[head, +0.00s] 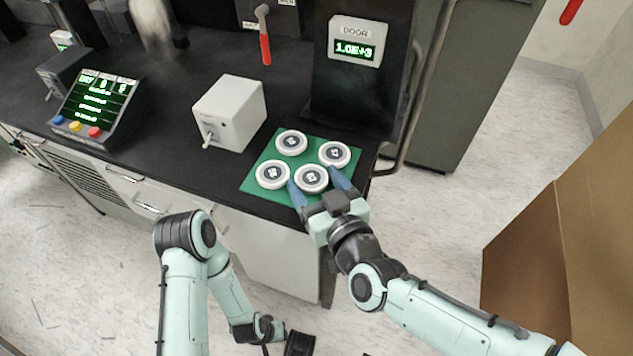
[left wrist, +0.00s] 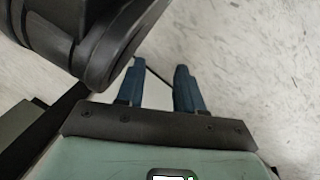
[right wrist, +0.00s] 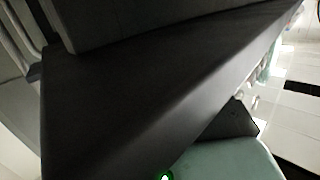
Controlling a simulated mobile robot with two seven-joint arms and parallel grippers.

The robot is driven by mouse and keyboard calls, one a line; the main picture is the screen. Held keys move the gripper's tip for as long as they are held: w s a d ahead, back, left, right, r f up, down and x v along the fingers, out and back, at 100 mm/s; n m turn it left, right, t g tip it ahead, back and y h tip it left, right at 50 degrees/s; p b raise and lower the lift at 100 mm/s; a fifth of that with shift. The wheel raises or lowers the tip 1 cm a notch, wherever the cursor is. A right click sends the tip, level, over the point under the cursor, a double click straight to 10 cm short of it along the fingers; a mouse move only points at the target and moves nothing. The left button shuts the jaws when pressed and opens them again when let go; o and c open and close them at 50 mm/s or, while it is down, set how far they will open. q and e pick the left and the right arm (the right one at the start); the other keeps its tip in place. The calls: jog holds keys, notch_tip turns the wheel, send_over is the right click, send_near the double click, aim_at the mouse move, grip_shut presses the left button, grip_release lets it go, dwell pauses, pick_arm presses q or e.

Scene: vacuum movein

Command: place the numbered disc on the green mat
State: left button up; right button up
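The green mat (head: 257,187) lies near the front right corner of the black counter. The numbers are too small to read surely. My right gripper (head: 314,183) reaches over the mat's front edge, its blue fingers on either side of the front right disc. I cannot tell whether they touch it. My left gripper (left wrist: 158,90) shows in the left wrist view with fingers apart and nothing between them, above the floor.
A white box with a lever (head: 231,112) stands left of the mat. A console with coloured buttons (head: 97,107) is further left. A dark unit with a door display (head: 356,42) stands behind the mat. A brown box (head: 570,240) is at the right. The right wrist view shows mostly dark surfaces.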

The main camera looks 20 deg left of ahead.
pick_arm(q)
jog(key=shift+r, duration=0.1)
pick_arm(e)
jog(key=shift+r, duration=0.1)
jog(key=shift+s+d+r, duration=0.1)
jog(key=shift+r, duration=0.05)
pick_arm(q)
jog(key=shift+w+d+r+t+p, duration=0.15)
jog(key=shift+w+r+t+p, duration=0.25)
jog(key=shift+w+r, duration=0.35)
pick_arm(e)
jog(key=v, duration=1.1)
jog(key=shift+s+d, duration=0.25)
pick_arm(q)
jog(key=shift+f, duration=0.15)
